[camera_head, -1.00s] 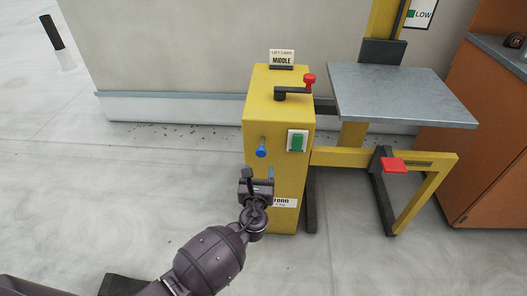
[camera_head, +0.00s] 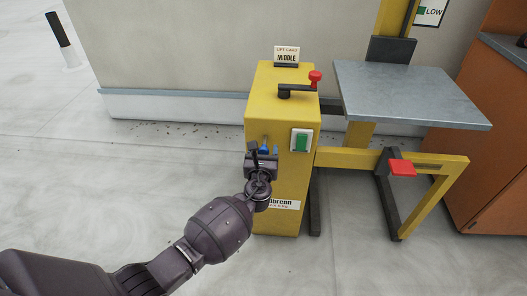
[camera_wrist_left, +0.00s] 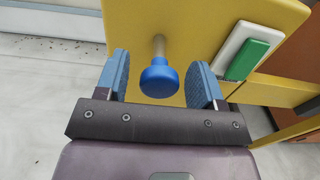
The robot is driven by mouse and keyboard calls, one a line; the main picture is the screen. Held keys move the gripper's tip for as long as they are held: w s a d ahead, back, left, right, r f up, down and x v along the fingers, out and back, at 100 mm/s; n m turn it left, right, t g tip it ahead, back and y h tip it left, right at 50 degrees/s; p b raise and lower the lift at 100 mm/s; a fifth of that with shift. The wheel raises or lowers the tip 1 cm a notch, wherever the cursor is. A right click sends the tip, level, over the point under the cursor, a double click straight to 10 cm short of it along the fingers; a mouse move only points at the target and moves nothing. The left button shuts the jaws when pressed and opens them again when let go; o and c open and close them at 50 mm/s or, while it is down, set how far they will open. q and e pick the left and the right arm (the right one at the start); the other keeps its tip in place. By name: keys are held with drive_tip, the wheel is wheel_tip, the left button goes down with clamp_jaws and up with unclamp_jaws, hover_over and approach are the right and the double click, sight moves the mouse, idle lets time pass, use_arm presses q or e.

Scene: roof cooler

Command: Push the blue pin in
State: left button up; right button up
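The blue pin (camera_wrist_left: 159,79) has a round blue knob on a pale metal shaft that sticks out of the front of the yellow lift column (camera_head: 282,101). In the left wrist view the knob sits between the two blue finger pads of my left gripper (camera_wrist_left: 163,82), with gaps on both sides. The fingers are open. In the head view my left gripper (camera_head: 264,152) is in front of the column, and the blue pin (camera_head: 264,147) is partly hidden behind it. My right gripper is not in view.
A green switch (camera_head: 302,140) on a white plate is right of the pin. A red-knobbed crank (camera_head: 300,88) is on top, with a sign reading MIDDLE (camera_head: 286,57). A grey platform (camera_head: 408,92) and a red pedal (camera_head: 402,168) stand right.

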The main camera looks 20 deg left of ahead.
sight(265, 143)
use_arm(q)
clamp_jaws()
drive_tip(key=shift+w, duration=0.25)
drive_tip(key=shift+f+b+x, duration=0.2)
drive_tip(key=shift+b+x, duration=0.15)
drive_tip(key=shift+x, duration=0.7)
drive_tip(key=shift+w+a+r, duration=0.15)
drive_tip(key=shift+w+a, duration=0.05)
drive_tip(key=shift+w, duration=0.3)
drive_tip(key=shift+r, duration=0.2)
drive_tip(key=shift+c, duration=1.6)
unclamp_jaws()
drive_tip(key=shift+w, duration=0.1)
drive_tip(key=o, duration=0.3)
drive_tip(key=shift+w+f, duration=0.1)
drive_tip(key=shift+f, duration=0.05)
drive_tip(key=shift+o, duration=0.2)
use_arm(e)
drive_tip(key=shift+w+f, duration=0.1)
